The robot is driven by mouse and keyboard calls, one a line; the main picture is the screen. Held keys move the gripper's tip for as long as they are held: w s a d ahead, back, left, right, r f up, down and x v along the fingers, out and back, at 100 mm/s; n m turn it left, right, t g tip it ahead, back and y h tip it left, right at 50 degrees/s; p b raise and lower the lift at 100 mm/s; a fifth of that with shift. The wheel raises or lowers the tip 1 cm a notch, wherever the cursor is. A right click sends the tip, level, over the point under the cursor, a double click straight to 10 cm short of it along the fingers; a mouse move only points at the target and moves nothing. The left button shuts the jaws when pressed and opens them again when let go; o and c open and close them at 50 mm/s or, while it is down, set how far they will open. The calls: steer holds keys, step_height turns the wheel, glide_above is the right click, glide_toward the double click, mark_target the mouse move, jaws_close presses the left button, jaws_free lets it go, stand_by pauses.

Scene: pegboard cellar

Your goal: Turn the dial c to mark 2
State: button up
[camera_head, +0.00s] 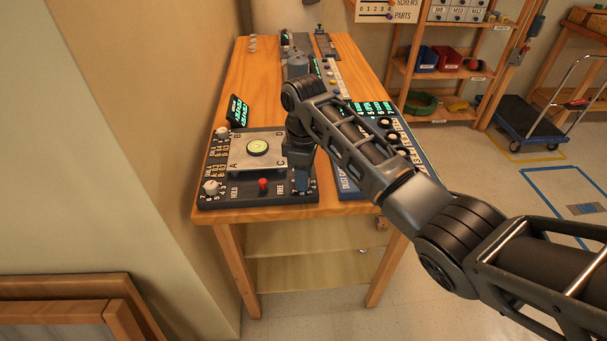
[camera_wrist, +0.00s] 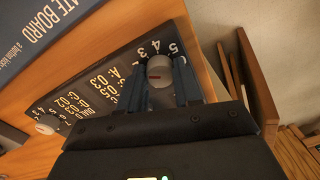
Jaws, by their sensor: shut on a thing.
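The dark dial panel (camera_head: 235,201) lies at the table's near end, with a light plate (camera_head: 240,160) lettered A, B and C. My gripper (camera_head: 302,186) is over its lower right corner, by letter C, and hides the dial there in the head view. In the wrist view that dial, dial c (camera_wrist: 158,68), is a pale round knob with a red line. My gripper's fingers (camera_wrist: 160,88) are on either side of it, shut on it.
White dials stand at the panel's lower left (camera_head: 211,187) and upper left (camera_head: 221,133). A red knob (camera_head: 263,183) sits between HOLD and FREE. A round gauge (camera_head: 258,147) is on the plate. A blue board (camera_head: 385,125) with dark knobs lies right, under my arm.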

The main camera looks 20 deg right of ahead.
steer(key=o, duration=1)
steer(key=shift+o, duration=0.2)
steer(key=shift+r+b, duration=0.55)
steer(key=shift+r, duration=3.4)
